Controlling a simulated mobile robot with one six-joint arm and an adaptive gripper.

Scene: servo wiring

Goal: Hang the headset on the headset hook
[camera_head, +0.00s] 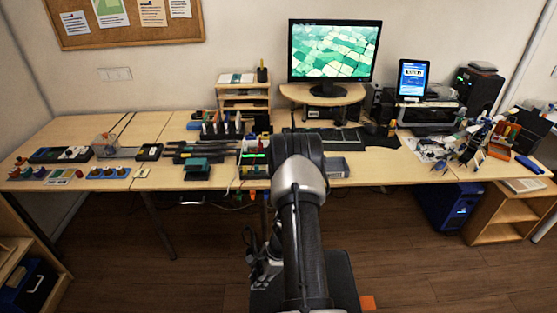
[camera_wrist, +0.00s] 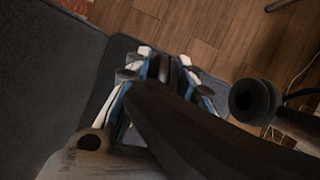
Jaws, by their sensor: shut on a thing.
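My gripper (camera_wrist: 168,72) is shut on a dark piece in the wrist view, low over the floor and my base. A broad black band (camera_wrist: 195,135) runs from the jaws to the lower right; it looks like part of the headset, but the picture is too dark to be sure. A round black cup-like part (camera_wrist: 254,101) shows at the right. In the head view my gripper (camera_head: 262,262) is small and dark, below the table's front edge and left of my arm. I cannot make out the headset hook; my arm hides part of the table's front edge.
The long table (camera_head: 175,128) carries several tools, trays and boxes. A monitor (camera_head: 334,50) stands on a riser at the back. Cables hang under the table near my arm. A blue computer case (camera_head: 448,207) and a wooden shelf (camera_head: 508,208) stand at the right. The floor (camera_head: 420,270) in front is clear.

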